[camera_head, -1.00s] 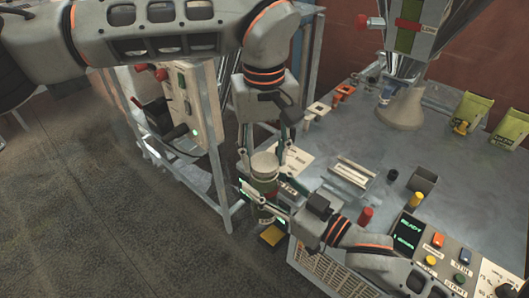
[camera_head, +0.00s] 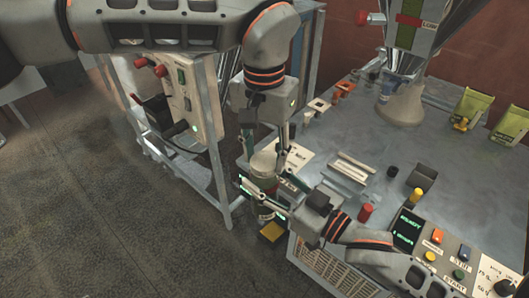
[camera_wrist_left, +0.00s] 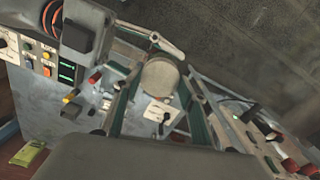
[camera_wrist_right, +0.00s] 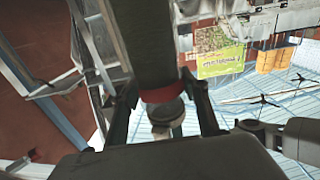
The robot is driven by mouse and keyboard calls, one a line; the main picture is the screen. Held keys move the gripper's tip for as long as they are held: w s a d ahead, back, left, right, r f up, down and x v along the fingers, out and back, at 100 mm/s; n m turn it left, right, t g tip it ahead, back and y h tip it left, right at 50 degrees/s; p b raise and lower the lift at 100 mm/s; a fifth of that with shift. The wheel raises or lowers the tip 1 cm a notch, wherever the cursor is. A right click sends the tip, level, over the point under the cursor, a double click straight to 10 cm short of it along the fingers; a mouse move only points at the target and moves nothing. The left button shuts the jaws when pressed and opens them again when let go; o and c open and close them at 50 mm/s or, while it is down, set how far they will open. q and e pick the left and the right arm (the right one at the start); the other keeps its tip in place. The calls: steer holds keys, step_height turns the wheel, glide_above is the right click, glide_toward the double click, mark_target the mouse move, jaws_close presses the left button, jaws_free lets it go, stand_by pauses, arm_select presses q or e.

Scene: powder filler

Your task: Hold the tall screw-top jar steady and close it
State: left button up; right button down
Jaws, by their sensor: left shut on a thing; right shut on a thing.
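My left gripper (camera_head: 264,158) points down from above and is shut on the lid, one finger on each side. My right gripper (camera_head: 262,197) reaches in from the right, lower down, and is shut on the jar body (camera_head: 265,212). Fingers hide much of the body. I cannot tell how tightly the lid sits.
A control panel with lit display (camera_head: 408,228) and buttons is at the front right.

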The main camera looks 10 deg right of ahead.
arm_select(q)
steer(key=shift+m, duration=1)
steer(key=o, duration=0.8)
steer(key=shift+c, duration=0.4)
